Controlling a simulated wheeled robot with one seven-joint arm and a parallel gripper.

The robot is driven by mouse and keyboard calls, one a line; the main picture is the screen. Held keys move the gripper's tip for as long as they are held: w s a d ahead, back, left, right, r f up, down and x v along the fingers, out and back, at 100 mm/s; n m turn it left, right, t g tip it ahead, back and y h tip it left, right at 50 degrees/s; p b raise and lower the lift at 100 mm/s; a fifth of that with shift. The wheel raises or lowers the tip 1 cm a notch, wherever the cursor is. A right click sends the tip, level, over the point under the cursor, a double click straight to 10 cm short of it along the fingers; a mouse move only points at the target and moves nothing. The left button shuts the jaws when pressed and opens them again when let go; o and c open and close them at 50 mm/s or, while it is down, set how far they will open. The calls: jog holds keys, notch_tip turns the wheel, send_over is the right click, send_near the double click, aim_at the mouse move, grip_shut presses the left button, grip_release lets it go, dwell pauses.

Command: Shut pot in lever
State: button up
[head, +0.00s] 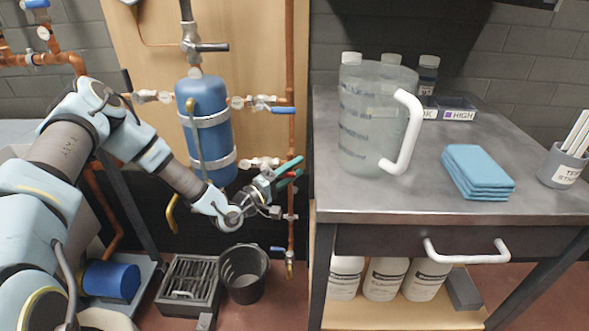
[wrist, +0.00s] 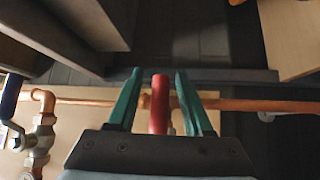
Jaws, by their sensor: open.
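A red lever (wrist: 160,103) stands between the two green fingers of my gripper in the wrist view. Its far end reaches a copper pipe (wrist: 240,104). My gripper (wrist: 158,74) is open, with a small gap on each side of the lever. In the head view my gripper (head: 300,166) is at the vertical copper pipe (head: 290,60), right of the blue pot (head: 207,128). A valve (head: 262,162) sits just left of the fingers. No label shows which lever is the pot inlet's.
A blue-handled valve (head: 283,109) sits above my gripper and another (head: 278,249) below it. A yellow lever (head: 171,213) hangs under the pot. A metal table (head: 400,205) with a clear jug (head: 370,125) stands close on the right. A black bucket (head: 244,275) stands below.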

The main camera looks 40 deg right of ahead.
jog(key=shift+c, duration=0.4)
grip_shut()
dwell(1.0)
